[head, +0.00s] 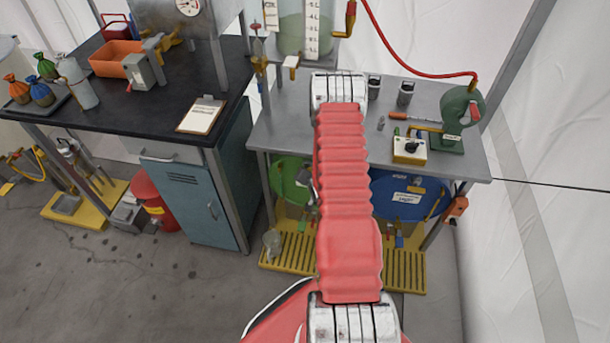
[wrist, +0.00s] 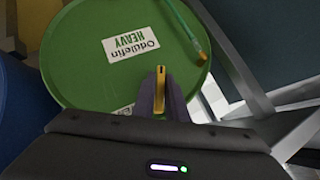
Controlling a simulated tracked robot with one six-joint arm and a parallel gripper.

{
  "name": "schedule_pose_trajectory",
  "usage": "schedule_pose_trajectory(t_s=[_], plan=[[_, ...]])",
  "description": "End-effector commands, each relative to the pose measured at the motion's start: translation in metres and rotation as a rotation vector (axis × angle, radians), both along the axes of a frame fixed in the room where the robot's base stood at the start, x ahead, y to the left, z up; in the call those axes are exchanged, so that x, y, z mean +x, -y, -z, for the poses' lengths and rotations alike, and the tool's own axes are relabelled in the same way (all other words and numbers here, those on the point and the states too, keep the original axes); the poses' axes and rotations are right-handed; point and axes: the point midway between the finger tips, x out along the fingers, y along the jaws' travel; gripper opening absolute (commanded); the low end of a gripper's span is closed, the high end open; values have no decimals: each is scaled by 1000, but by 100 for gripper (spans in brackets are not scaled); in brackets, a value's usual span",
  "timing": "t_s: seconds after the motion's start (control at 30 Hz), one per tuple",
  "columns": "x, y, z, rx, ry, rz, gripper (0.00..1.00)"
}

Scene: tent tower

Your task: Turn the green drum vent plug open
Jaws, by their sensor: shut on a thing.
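The green drum (wrist: 85,50) fills much of the wrist view, with its round end facing me and a white label reading "Oddlefin HEAVY". In the head view the green drum (head: 283,178) lies under the right-hand bench, partly hidden by my red arm. My gripper (wrist: 160,92) is at the lower part of the drum's end, its jaws shut on the yellow vent plug (wrist: 161,80). The plug's narrow tab stands upright in the wrist view; its base is hidden by the jaws. I cannot tell how far it is turned.
A blue drum (head: 398,199) lies right of the green one, above yellow slatted trays (head: 405,272). A glass beaker (head: 272,243) stands by the left tray. The grey bench (head: 355,145) is above. Grey frame bars (wrist: 240,75) run right of the drum.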

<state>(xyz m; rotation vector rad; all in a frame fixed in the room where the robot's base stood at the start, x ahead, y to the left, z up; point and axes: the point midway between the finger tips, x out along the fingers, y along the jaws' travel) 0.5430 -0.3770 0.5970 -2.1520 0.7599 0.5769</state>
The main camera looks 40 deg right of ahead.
Motion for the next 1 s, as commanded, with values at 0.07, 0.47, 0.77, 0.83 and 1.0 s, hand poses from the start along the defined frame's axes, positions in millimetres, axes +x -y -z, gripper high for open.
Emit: schedule_pose_trajectory(t_s=[0.07,0.47,0.77,0.83,1.0], plan=[[1,7,-3,-36,-34,15,0],[2,8,-5,-186,-219,17,0],[3,9,-6,-292,-348,16,0],[3,9,-6,-317,-379,18,0],[3,9,-6,-374,-454,19,0]])
